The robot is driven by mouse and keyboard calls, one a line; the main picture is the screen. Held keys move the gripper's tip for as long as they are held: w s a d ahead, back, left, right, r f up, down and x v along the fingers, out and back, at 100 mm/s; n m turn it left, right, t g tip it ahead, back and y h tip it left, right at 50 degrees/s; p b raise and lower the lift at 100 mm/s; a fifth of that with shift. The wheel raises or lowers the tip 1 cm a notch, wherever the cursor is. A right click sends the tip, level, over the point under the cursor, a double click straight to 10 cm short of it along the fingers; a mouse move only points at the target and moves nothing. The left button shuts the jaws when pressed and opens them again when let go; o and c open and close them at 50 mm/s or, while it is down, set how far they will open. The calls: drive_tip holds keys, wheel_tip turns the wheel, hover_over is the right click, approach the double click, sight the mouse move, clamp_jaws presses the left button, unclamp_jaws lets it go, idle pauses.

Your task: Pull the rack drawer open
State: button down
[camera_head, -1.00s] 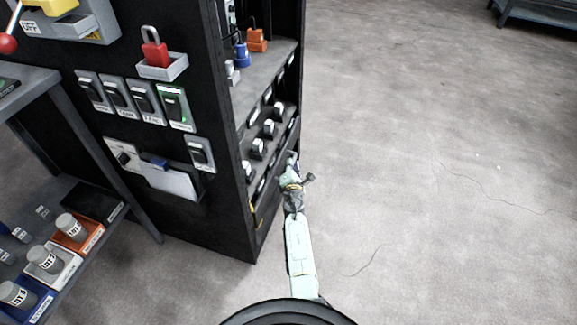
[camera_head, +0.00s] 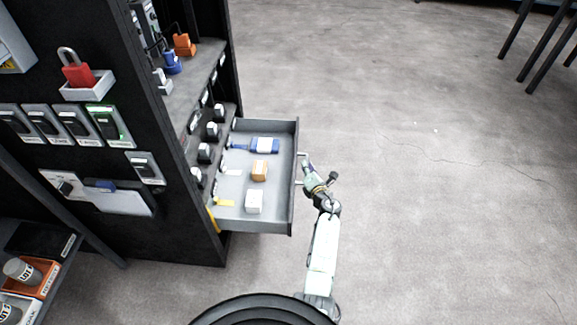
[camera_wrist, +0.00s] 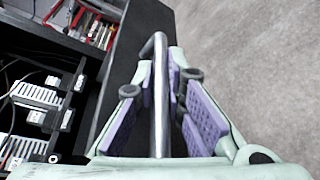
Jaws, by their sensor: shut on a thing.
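The rack drawer (camera_head: 232,195) stands pulled out from the black rack (camera_head: 165,180) in the head view. Inside lie a blue item (camera_head: 264,145), an orange block (camera_head: 259,171) and a white block (camera_head: 254,202). My gripper (camera_head: 303,168) is at the drawer's front face, on its handle. In the wrist view, the metal bar handle (camera_wrist: 159,90) runs between the purple pads of my gripper (camera_wrist: 162,100). The gripper is shut on the handle. The dark drawer front (camera_wrist: 122,60) shows beside it.
A wall of switches and a red padlock (camera_head: 78,72) are on the rack's side. Dark table legs (camera_head: 530,45) are at upper right. The floor (camera_head: 420,190) right of my arm is clear.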

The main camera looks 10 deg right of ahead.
drive_tip(key=shift+s+d, duration=0.2)
drive_tip(key=shift+d, duration=0.5)
drive_tip(key=shift+s+d, duration=0.2)
drive_tip(key=shift+d, duration=0.45)
drive_tip(key=shift+s+d, duration=0.2)
drive_tip(key=shift+d, duration=0.5)
drive_tip(key=c, duration=1.7)
unclamp_jaws()
drive_tip(key=shift+o, duration=0.2)
